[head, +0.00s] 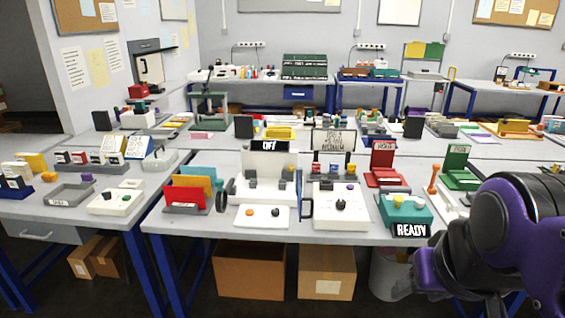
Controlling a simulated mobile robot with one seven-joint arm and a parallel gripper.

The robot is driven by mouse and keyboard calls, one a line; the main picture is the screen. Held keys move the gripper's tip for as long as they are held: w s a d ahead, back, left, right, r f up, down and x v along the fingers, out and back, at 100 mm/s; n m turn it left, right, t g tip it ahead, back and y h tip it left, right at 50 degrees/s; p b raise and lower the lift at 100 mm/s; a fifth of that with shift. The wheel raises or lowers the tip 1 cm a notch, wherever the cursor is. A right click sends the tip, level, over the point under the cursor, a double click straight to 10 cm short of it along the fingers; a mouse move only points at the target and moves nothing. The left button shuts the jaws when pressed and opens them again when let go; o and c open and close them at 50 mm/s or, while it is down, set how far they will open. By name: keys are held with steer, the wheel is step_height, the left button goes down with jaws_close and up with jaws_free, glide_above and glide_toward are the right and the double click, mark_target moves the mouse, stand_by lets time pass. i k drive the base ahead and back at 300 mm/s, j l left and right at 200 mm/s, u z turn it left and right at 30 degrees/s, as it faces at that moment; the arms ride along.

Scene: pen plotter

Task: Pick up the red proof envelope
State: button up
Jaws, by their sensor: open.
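The red envelope (187,196) stands upright at the front of a grey rack (176,210) on the near table, left of centre. A yellow envelope (196,170) and a blue one stand behind it in the same rack, partly hidden. My purple and black arm fills the lower right corner, well to the right of the rack. Nothing of mine touches the envelopes.
A black wheel-like disc (222,195) stands just right of the rack. A white tray (262,216), white machines and a teal box with a READY sign (411,230) line the front edge. Cardboard boxes (249,271) sit below.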

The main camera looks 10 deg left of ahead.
mark_target(172, 193)
steer(key=u, duration=1.25)
steer(key=i+j+z, duration=0.15)
steer(key=i+j, duration=0.25)
steer(key=i, duration=0.2)
steer(key=i+j+z, duration=0.2)
steer(key=i+j, duration=0.3)
steer(key=i, duration=0.05)
